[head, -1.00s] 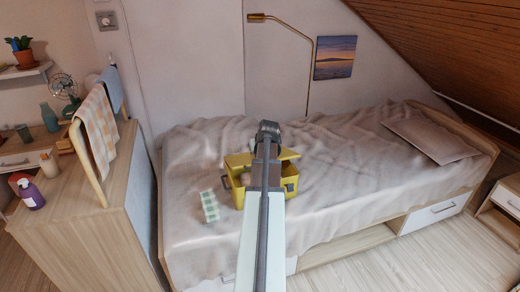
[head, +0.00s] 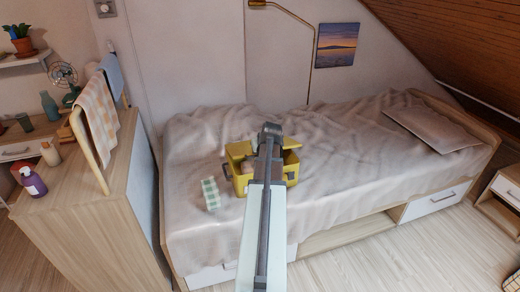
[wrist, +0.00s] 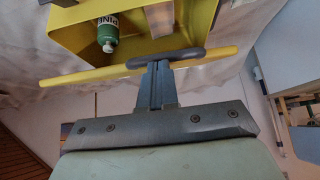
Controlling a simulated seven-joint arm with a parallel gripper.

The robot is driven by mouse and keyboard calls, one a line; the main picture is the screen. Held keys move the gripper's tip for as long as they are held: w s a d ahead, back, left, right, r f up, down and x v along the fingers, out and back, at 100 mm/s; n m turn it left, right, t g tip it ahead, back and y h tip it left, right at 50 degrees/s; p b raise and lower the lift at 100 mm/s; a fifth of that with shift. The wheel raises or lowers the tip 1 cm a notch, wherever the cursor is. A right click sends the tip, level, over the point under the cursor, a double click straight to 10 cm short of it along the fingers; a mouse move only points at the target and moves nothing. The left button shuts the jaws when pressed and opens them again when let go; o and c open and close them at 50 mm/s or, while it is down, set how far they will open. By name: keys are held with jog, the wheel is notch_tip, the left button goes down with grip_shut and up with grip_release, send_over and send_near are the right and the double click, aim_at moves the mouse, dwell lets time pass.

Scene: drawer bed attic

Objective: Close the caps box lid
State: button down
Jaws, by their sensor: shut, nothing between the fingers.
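The yellow caps box (head: 242,187) stands on the bed, partly hidden behind my arm in the head view. Its lid (head: 238,149) is open and stands up at the back of the box. In the wrist view the lid (wrist: 85,77) shows nearly edge-on as a yellow strip, with the open box (wrist: 70,30) beyond it. A green bottle (wrist: 107,32) with a white label is inside the box. My gripper (wrist: 180,55) is shut and empty, its fingertips at the lid's edge; whether they touch it is unclear. My arm hides the fingertips in the head view.
A wooden cabinet (head: 95,200) with a cloth-hung rail stands left. The bed right of the box is clear.

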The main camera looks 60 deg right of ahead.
notch_tip(320, 180, down, 11)
jog(key=s+a+t+h, duration=0.1)
jog(key=s+a, duration=0.1)
jog(key=shift+t+h, duration=0.3)
dwell(0.3)
